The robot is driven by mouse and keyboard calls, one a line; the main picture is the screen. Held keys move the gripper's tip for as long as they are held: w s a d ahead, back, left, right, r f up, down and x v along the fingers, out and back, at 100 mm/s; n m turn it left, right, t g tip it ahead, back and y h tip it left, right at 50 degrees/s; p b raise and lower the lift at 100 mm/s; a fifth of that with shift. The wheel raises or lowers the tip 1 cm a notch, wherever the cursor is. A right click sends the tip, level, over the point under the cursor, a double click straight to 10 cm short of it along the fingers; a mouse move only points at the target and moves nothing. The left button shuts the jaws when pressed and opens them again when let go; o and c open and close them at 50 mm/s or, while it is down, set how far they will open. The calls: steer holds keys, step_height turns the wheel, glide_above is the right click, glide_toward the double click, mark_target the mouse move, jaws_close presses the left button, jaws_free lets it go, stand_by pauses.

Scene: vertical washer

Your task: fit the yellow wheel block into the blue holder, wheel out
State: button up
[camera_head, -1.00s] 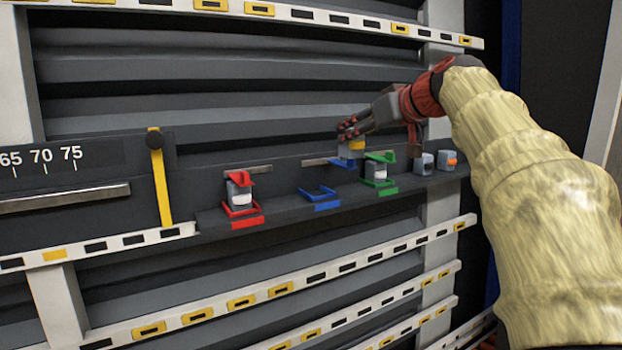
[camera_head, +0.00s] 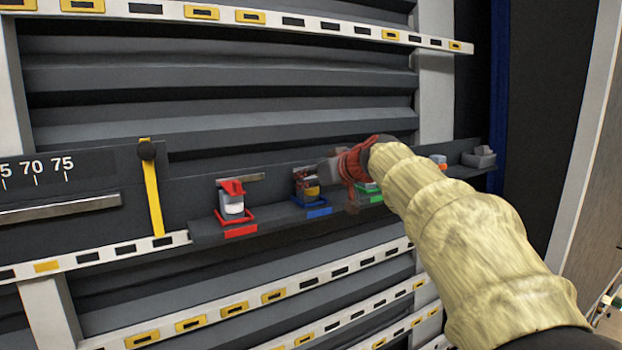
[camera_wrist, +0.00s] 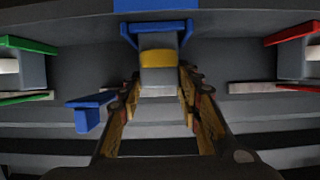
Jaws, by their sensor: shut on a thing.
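The grey block with the yellow wheel (camera_head: 311,191) is between the fingers of my gripper (camera_head: 305,181), which is shut on it. In the wrist view the block's yellow band (camera_wrist: 158,59) shows between the two fingers (camera_wrist: 158,105), facing the camera. The blue holder (camera_head: 319,212) is a U-shaped rim on the dark ledge. In the wrist view its rim (camera_wrist: 158,28) runs around the block's far end, with the block between its arms. Whether the block rests fully on the bottom is hidden. A blue flap (camera_wrist: 92,103) stands open to the left in the wrist view.
A red holder (camera_head: 237,220) with a grey block stands to the left on the ledge. A green holder (camera_head: 376,197) is to the right, mostly behind my arm. The yellow pointer (camera_head: 152,190) is far left.

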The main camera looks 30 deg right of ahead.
steer(key=shift+f+b, duration=0.2)
steer(key=shift+b, duration=0.1)
steer(key=o, duration=0.9)
steer(key=shift+r, duration=0.1)
steer(key=shift+s+r+p, duration=0.15)
steer(key=shift+r+p, duration=0.1)
steer(key=shift+p, duration=0.05)
steer(key=b+v, duration=0.2)
steer(key=v, duration=0.9)
steer(key=shift+s, duration=0.3)
